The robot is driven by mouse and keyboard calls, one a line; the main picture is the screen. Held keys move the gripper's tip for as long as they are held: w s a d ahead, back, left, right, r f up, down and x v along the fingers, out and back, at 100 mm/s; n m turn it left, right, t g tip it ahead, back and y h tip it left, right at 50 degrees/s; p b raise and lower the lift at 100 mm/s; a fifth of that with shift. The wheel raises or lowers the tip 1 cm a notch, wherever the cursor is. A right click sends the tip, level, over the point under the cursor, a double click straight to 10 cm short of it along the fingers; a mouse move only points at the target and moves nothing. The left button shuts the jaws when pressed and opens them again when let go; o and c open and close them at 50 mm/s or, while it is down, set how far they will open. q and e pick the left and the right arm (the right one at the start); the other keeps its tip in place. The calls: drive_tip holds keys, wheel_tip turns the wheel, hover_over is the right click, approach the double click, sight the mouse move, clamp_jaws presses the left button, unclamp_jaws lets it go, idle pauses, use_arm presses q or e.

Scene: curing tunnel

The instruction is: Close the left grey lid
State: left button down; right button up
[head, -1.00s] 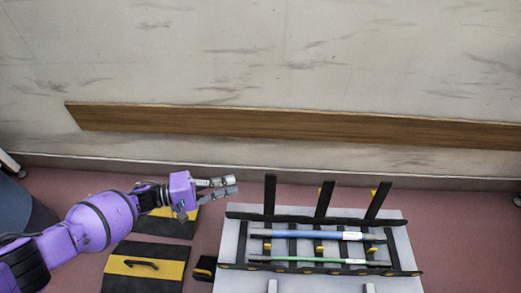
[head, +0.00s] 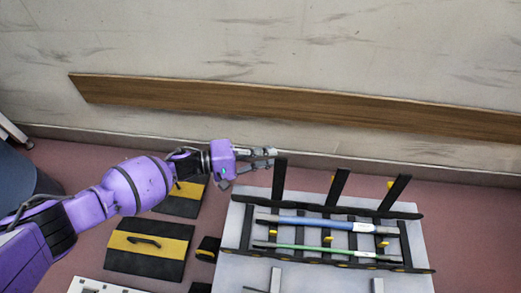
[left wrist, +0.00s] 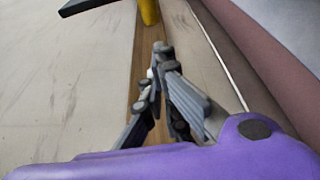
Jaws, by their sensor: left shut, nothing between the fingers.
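A pale fixture (head: 232,260) with a black frame stands at the lower right of the head view. Three dark grey bar-like lids stand raised along its far side: the left one (head: 279,181), the middle one (head: 336,188) and the right one (head: 394,192). My left gripper (head: 272,157) is shut and empty. Its fingertips are close beside the top of the left lid; I cannot tell whether they touch. In the left wrist view the shut fingers (left wrist: 160,58) point towards a dark bar (left wrist: 85,5) and a yellow part (left wrist: 148,12). My right gripper is not in view.
A blue rod (head: 320,224) and a green rod (head: 310,248) lie across the fixture. Black-and-yellow panels (head: 120,262) lie left of it. A wall with a wooden rail (head: 300,112) runs behind.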

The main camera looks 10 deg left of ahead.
use_arm(q)
drive_tip(key=shift+s+r, duration=0.3)
drive_tip(key=shift+s, duration=0.55)
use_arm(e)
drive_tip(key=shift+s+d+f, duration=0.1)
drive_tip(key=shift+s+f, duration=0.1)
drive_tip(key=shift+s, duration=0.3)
use_arm(q)
drive_tip(key=shift+d, duration=0.1)
